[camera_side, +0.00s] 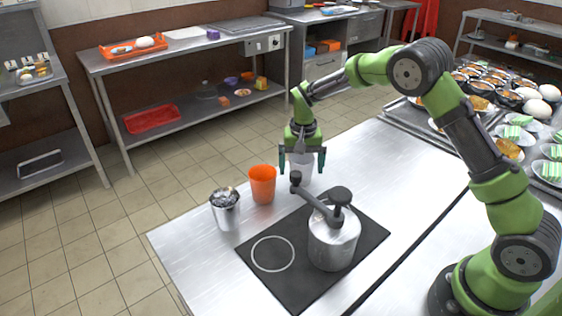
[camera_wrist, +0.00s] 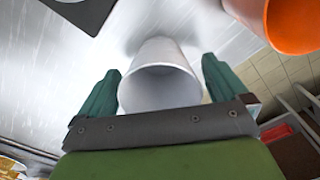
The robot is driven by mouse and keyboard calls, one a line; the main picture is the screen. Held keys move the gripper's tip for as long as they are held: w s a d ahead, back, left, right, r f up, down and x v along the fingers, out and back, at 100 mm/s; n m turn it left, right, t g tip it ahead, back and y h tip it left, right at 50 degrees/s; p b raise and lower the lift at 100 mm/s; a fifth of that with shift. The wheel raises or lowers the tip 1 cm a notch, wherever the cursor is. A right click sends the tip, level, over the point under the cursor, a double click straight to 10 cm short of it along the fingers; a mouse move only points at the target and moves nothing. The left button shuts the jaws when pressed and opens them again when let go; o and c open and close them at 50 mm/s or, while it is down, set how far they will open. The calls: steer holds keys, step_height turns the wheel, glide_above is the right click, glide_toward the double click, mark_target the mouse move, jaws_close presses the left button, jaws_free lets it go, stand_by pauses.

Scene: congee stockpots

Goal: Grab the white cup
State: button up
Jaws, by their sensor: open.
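The white cup (camera_wrist: 163,78) stands on the steel table, its open mouth facing the wrist camera. In the side view the white cup (camera_side: 302,170) shows between and below my gripper's fingers, partly hidden by them. My gripper (camera_side: 303,165) points down over it, open. In the wrist view the two green fingers of my gripper (camera_wrist: 160,85) stand on either side of the cup, with a visible gap on each side.
An orange cup (camera_side: 262,184) stands close to the left of the white cup. A metal cup (camera_side: 226,208) with shiny contents is farther left. A lidded pot (camera_side: 333,240) with a long handle sits on the black hob (camera_side: 285,285) in front. The table behind and right is clear.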

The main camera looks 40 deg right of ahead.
steer(key=shift+f, duration=0.25)
steer(key=c, duration=1)
steer(key=shift+r, duration=0.2)
